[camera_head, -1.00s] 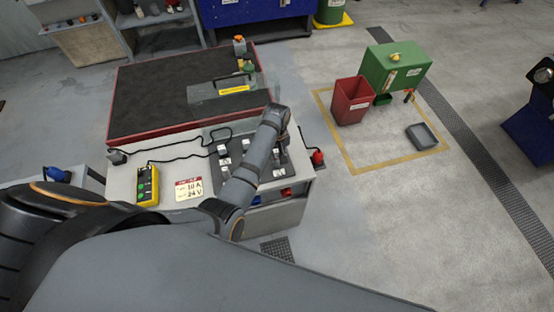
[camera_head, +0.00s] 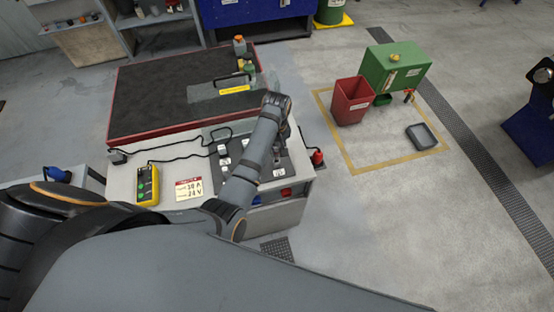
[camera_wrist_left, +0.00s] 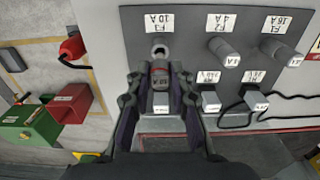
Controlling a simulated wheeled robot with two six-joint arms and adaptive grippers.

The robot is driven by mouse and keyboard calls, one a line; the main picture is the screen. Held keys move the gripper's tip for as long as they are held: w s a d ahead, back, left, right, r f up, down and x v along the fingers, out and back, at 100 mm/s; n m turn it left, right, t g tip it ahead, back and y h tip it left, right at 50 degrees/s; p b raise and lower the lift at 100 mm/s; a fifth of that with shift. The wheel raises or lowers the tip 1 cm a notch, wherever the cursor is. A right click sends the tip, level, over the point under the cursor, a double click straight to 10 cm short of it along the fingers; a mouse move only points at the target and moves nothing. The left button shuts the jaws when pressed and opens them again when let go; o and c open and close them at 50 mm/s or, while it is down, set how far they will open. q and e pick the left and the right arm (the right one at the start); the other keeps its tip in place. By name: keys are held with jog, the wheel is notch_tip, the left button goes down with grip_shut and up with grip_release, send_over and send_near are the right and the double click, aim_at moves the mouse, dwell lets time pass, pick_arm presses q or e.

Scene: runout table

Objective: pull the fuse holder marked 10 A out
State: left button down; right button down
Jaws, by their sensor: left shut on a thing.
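In the left wrist view a dark panel (camera_wrist_left: 189,52) carries labels 10 A, 4 A and 16 A. My left gripper (camera_wrist_left: 160,85) is shut on a grey fuse holder (camera_wrist_left: 160,69) below the 10 A label (camera_wrist_left: 159,22). The 4 A holder (camera_wrist_left: 224,50) and 16 A holder (camera_wrist_left: 277,50) stand in the panel to the right. In the head view my left gripper (camera_head: 284,132) is over the panel, its fingers mostly hidden. My right gripper is out of view.
Several smaller labelled parts and a black cable are on the panel close right of the fingers. A yellow meter (camera_head: 147,186) and a 10 A 24 V card (camera_head: 189,189) lie left.

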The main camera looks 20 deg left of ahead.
pick_arm(q)
jog(key=shift+r, duration=0.75)
